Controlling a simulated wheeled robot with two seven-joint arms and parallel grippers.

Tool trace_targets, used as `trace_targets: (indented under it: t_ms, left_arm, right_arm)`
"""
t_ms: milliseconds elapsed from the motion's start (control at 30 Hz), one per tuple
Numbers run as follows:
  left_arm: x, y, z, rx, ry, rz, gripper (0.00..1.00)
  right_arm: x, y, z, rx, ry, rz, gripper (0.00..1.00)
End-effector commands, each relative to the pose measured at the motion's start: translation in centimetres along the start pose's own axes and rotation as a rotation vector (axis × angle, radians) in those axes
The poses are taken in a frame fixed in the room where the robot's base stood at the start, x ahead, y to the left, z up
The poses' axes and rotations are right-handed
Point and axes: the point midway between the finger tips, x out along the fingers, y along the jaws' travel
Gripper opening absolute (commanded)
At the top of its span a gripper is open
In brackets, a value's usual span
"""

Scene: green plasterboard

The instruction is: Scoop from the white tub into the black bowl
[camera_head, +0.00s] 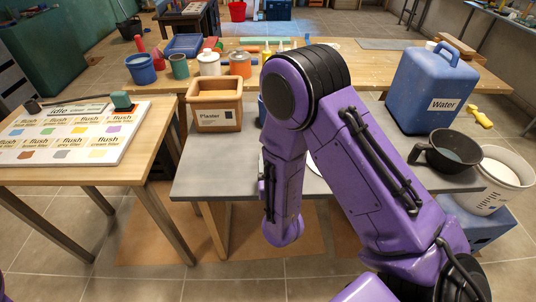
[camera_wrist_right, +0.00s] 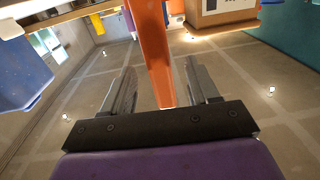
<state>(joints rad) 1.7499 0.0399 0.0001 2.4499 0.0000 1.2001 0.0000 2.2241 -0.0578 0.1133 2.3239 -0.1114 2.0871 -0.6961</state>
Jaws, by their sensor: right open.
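The white tub (camera_head: 490,182) with dark lettering stands low at the right, beside the grey table's right edge. The black bowl (camera_head: 452,151), with a handle pointing left, sits on the table's right end, just above and left of the tub. My right arm fills the middle of the head view and hides its own gripper there. In the right wrist view my right gripper (camera_wrist_right: 165,92) is open. A long orange bar (camera_wrist_right: 153,50) runs between its two fingers; I cannot tell what it belongs to or whether it touches them. My left gripper is not in view.
A blue water canister (camera_head: 425,85) stands behind the bowl. A wooden plaster box (camera_head: 215,110) sits at the left of the grey table (camera_head: 205,172). Paint pots (camera_head: 209,65) line the back bench. My arm hides the table's middle.

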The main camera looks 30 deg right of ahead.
Motion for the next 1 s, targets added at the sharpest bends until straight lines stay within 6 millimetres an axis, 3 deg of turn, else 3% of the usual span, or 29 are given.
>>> trace_targets:
  t_ms: [333,633,800,833,1000]
  left_arm:
    - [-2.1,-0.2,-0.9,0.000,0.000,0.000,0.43]
    - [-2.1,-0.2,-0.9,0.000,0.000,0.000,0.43]
    - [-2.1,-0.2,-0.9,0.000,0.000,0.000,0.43]
    - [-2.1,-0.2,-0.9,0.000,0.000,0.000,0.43]
    - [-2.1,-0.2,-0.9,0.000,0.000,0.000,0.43]
  right_arm:
    - [5.7,0.1,0.1,-0.001,-0.006,0.003,0.60]
    - [6.6,0.1,0.4,-0.003,-0.006,0.001,0.60]
    - [6.6,0.1,0.4,-0.003,-0.006,0.001,0.04]
    - [6.6,0.1,0.4,-0.002,-0.007,0.001,0.00]
    - [6.5,0.1,0.4,-0.003,-0.007,0.000,0.00]
